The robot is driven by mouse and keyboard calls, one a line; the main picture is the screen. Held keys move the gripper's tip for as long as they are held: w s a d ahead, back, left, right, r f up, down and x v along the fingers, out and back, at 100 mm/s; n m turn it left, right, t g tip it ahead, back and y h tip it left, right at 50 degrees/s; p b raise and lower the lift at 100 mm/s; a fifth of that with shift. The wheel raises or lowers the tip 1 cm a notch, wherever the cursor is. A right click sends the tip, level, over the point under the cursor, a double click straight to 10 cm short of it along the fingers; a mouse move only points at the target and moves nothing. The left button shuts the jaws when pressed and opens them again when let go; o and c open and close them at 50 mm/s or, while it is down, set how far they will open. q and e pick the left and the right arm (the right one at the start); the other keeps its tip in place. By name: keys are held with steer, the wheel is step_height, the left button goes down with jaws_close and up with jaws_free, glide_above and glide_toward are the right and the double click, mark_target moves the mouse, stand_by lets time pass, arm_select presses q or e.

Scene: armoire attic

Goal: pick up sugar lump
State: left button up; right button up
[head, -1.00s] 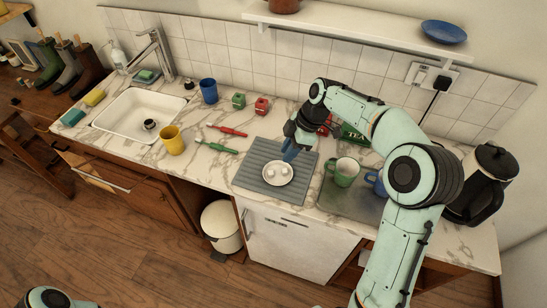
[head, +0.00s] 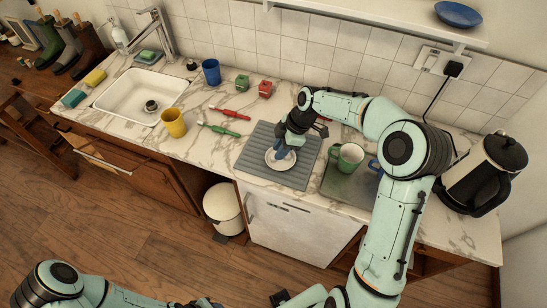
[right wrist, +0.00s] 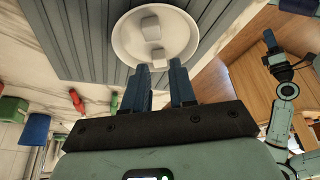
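A white saucer (head: 270,164) lies on the grey ribbed mat (head: 250,168). In the right wrist view two white sugar lumps, one farther (right wrist: 150,28) and one nearer (right wrist: 155,56), lie in the saucer (right wrist: 185,38). My right gripper (head: 281,152) points down over the saucer and hides much of its middle in the head view. In the right wrist view its blue fingers (right wrist: 157,66) stand apart with nothing between them. The nearer lump is just beyond the fingertips, in line with the gap. My left gripper (right wrist: 270,40) shows small in the right wrist view; its opening is unclear.
A green mug (head: 346,157) and a partly hidden blue mug stand on a tray right of the mat. Red (head: 230,114) and green (head: 218,128) handled utensils lie to the left, near a yellow cup (head: 174,123). A black-and-white kettle (head: 482,172) stands at the right.

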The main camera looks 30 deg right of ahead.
steer(key=shift+x, duration=1.45)
jaws_close()
steer(key=shift+r, duration=0.1)
